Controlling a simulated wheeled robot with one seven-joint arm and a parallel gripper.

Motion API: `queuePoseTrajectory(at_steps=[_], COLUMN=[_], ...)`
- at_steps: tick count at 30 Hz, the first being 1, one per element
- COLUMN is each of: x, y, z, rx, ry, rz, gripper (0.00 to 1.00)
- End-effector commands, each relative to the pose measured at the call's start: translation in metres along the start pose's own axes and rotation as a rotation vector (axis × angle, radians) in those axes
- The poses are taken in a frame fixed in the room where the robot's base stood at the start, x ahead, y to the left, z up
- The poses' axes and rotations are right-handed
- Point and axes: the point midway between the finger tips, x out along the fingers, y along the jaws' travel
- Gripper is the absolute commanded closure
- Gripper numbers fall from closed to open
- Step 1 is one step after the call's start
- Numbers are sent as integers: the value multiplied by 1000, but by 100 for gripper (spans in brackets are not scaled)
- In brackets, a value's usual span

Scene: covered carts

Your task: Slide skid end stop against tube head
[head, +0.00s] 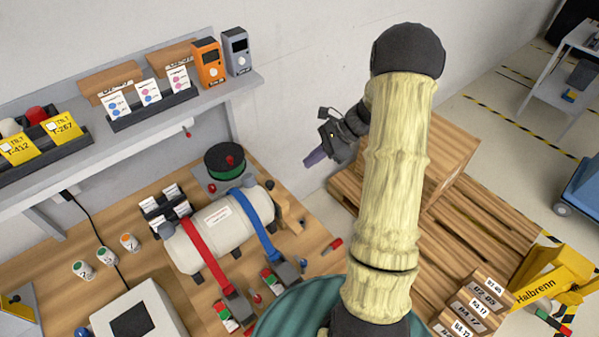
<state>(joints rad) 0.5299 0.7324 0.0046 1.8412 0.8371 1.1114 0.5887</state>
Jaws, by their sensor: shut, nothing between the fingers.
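A white tube (218,236) lies on the wooden bench, held by a red strap (207,258) and a blue strap (262,228). That wooden piece (291,212), which looks like the skid end stop, stands just beyond the right end of the tube. I cannot tell whether it touches the head.
A green spool (224,160) stands behind the tube. Strap ratchets and a red-handled tool (332,246) lie in front. A shelf (150,125) with meters and cards runs above the bench.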

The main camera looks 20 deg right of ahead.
Motion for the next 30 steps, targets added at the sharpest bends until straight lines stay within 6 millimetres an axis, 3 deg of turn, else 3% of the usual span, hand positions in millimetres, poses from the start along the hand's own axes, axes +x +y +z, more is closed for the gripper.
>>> queuePoseTrajectory(at_steps=[3,9,24,30], x=[-20,-35,-33,-16], y=[-1,0,2,26], z=[-3,-3,0,18], rx=[1,7,-5,-180], ry=[2,1,8,138], rz=[-7,-6,0,72], gripper=[100,100,100,100])
